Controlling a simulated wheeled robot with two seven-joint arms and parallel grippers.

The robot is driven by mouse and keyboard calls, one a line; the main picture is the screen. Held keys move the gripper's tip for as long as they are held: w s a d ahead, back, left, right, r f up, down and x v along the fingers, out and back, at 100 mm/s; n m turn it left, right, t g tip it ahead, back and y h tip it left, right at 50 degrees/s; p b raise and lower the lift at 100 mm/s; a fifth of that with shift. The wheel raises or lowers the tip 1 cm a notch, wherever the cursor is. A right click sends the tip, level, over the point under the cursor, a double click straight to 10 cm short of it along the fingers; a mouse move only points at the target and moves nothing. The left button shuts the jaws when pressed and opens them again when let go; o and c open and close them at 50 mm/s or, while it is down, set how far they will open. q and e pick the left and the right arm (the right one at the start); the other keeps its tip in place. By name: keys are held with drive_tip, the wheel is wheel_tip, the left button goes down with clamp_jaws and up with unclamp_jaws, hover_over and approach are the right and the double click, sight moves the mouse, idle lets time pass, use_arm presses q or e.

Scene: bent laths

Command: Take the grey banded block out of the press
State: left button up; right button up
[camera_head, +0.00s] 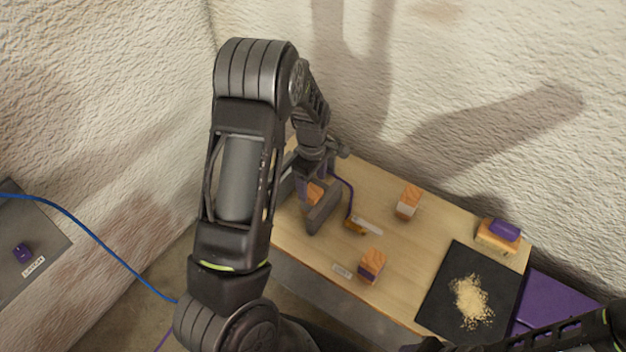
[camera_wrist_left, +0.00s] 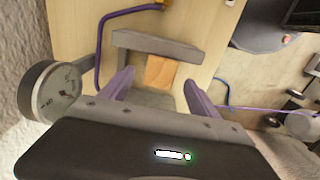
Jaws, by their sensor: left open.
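The press (camera_head: 322,214), a grey frame, stands near the left end of the wooden table. An orange wood-grain block (camera_head: 315,192) sits inside it, partly hidden by my arm and the frame. In the left wrist view the block (camera_wrist_left: 160,72) lies behind the grey press bar (camera_wrist_left: 155,44). Its band is not clear. My left gripper (camera_head: 315,181) reaches down over the press from above. In the left wrist view its two purple fingers (camera_wrist_left: 158,86) are spread, on either side of the block and apart from it. My right gripper does not show.
Two other wooden blocks stand on the table, one behind (camera_head: 408,203) and one in front (camera_head: 372,266). A black mat (camera_head: 440,305) holds crumbs. A purple-topped brush or block (camera_head: 498,236) sits at the back right. A gauge (camera_wrist_left: 50,92) is beside the press. A purple cable (camera_wrist_left: 98,60) runs nearby.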

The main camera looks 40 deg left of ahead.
sight(312, 198)
use_arm(q)
drive_tip(key=shift+f+p, duration=0.55)
drive_tip(key=shift+f, duration=3.3)
clamp_jaws()
